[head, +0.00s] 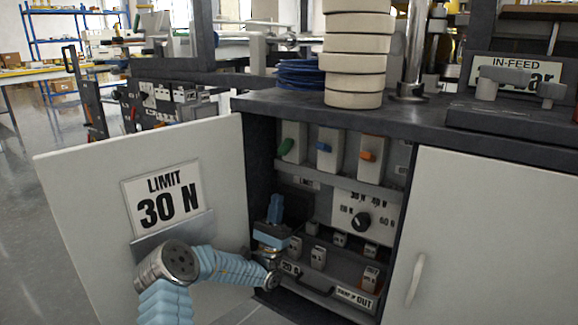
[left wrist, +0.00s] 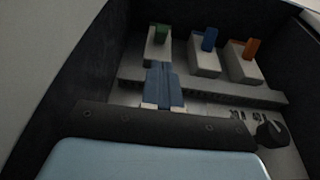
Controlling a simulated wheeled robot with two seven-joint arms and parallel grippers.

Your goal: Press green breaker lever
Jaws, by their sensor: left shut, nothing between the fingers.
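The green breaker lever (head: 286,147) is on the leftmost breaker block (head: 294,153) on the upper row inside the open cabinet. It also shows in the left wrist view (left wrist: 163,32). My left gripper (head: 275,198) is inside the cabinet, below the green lever and pointing up. Its blue fingers are shut with nothing between them. In the left wrist view the fingertips (left wrist: 161,66) appear just below the green lever's block, with a gap to the lever. My right gripper is not in view.
Blue (head: 324,146) and orange (head: 367,155) levers stand right of the green one. A ledge (left wrist: 200,91) runs below them, with a black knob (head: 361,220) lower down. Smaller breakers (head: 318,258) sit below.

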